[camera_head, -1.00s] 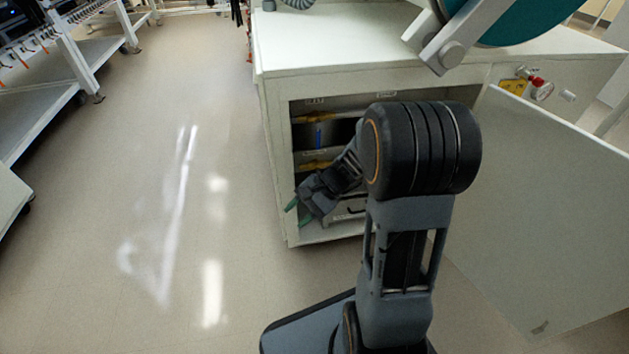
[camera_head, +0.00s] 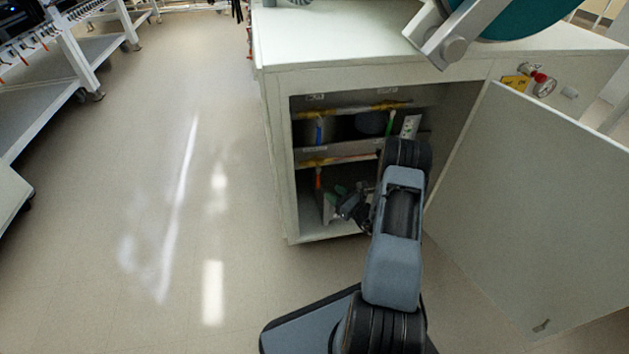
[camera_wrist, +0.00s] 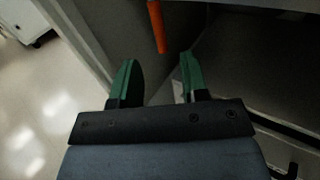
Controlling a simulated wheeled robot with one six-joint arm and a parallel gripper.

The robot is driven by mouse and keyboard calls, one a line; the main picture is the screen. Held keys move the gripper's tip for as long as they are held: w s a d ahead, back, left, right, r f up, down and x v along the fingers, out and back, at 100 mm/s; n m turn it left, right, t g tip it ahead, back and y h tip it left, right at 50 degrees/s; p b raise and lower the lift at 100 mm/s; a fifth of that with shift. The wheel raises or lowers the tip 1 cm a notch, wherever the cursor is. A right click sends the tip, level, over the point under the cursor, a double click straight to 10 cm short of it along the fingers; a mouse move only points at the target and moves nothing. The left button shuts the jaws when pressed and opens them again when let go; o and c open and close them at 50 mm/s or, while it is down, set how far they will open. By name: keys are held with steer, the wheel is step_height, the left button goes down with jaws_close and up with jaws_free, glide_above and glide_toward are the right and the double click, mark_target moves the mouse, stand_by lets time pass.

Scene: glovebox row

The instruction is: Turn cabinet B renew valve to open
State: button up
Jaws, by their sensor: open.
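The open cabinet (camera_head: 275,150) holds two yellow horizontal pipes, an upper one (camera_head: 355,112) and a lower one (camera_head: 345,158). An orange handle (camera_head: 318,178) hangs down below the lower pipe at the left; it also shows in the wrist view (camera_wrist: 157,27). A blue handle (camera_head: 319,130) and a green handle (camera_head: 391,122) hang at the upper pipe. The labels are too small to read, so I cannot tell which handle is the renew valve. My gripper (camera_wrist: 160,75) is open and empty, with green fingertips either side of the orange handle's line, apart from it. It reaches into the cabinet's lower part (camera_head: 335,193).
The cabinet door (camera_head: 540,210) stands open to the right. The left cabinet wall is close to my gripper. A red-knobbed gauge fitting (camera_head: 540,82) sits at the upper right. A wheeled rack (camera_head: 85,60) stands at far left. The floor between is clear.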

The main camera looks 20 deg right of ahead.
mark_target(319, 182)
steer(key=b+x, duration=0.3)
steer(key=x, duration=0.7)
steer(key=shift+w, duration=0.15)
steer(key=shift+a, duration=0.1)
steer(key=shift+c, duration=0.2)
jaws_close()
